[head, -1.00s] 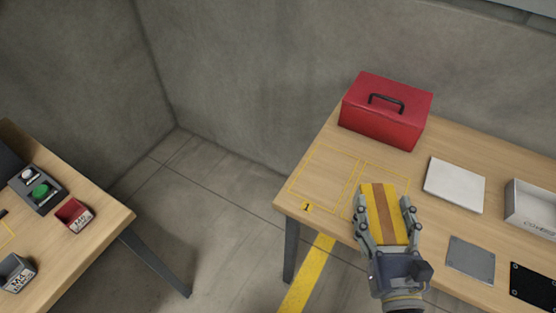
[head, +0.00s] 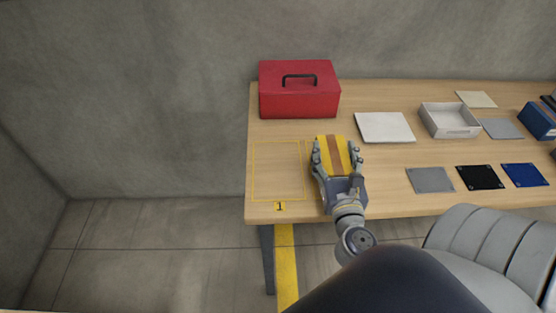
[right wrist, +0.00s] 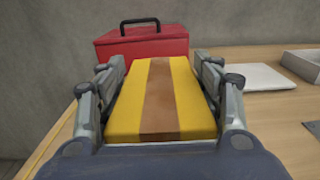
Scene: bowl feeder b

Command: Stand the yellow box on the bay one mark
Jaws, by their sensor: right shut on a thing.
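The yellow box (head: 328,150), with a brown stripe along its middle, is held in my right gripper (head: 336,160). In the right wrist view the yellow box (right wrist: 125,108) lies between the two fingers, which press on its sides. The bay one mark (head: 278,171) is a thin yellow outline on the left part of the wooden table, with a "1" label (head: 280,206) at its front edge. The box is just right of this outline, over a second outline that it partly hides. Whether the box touches the table I cannot tell. My left gripper is not in view.
A red toolbox (head: 299,95) with a black handle stands behind the bay mark. A white panel (head: 385,127) and a white tray (head: 449,119) lie to the right. Grey (head: 430,180), black (head: 480,177) and blue (head: 524,175) plates lie along the front. The marked bay is empty.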

